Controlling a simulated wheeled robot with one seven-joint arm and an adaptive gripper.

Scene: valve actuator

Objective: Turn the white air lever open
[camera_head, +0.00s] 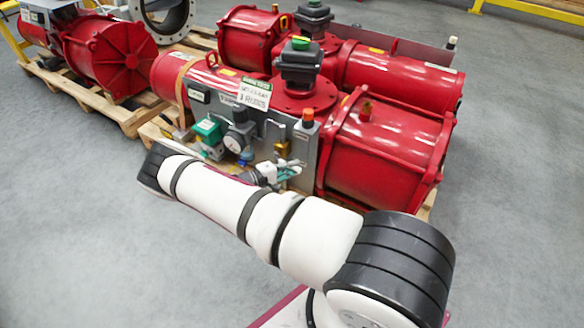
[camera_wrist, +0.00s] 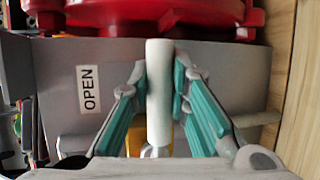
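The white air lever (camera_wrist: 160,95) stands upright in the middle of the wrist view, in front of a grey panel (camera_wrist: 225,85). My gripper (camera_wrist: 160,72) has one teal-padded finger on each side of it. Both fingertips appear to meet the lever's sides, so the gripper looks shut on it. A metal fitting and a yellow part (camera_wrist: 135,135) show at the lever's lower end, partly hidden by the left finger. In the head view my gripper (camera_head: 283,170) is at the lower front of the red actuator's panel. The lever is too small to make out there.
An "OPEN" label (camera_wrist: 88,90) is left of the lever. The red actuator (camera_head: 385,150) rests on a wooden pallet. A gauge (camera_head: 234,142), a green regulator (camera_head: 208,130) and a brass fitting (camera_head: 282,148) sit close by. The grey floor (camera_head: 110,240) in front is clear.

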